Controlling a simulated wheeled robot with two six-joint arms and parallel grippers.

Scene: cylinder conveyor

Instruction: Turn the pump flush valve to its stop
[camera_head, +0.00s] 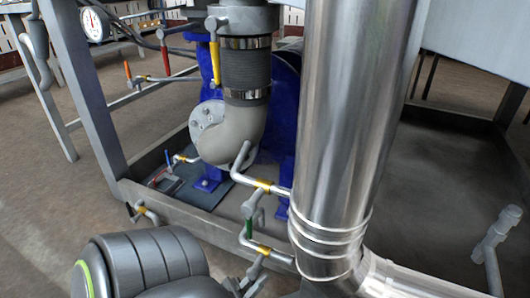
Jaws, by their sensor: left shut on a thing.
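The pump (240,128) is a grey rounded casing in front of blue supports. Several small valves with yellow bands sit on thin pipes around it. One valve (265,187) has a green handle (249,228) hanging below it. A lower valve (264,251) has a grey stem running down towards my left gripper (238,286) at the bottom edge. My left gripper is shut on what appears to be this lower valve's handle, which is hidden. I cannot tell which valve is the flush valve from labels. My right gripper is not in view.
A large shiny vertical pipe (350,120) stands close on the right of the lower valve. Grey frame beams (85,85) and a low tray rim (180,215) surround the pump. A pressure gauge (94,25) is at upper left. Floor is clear at left.

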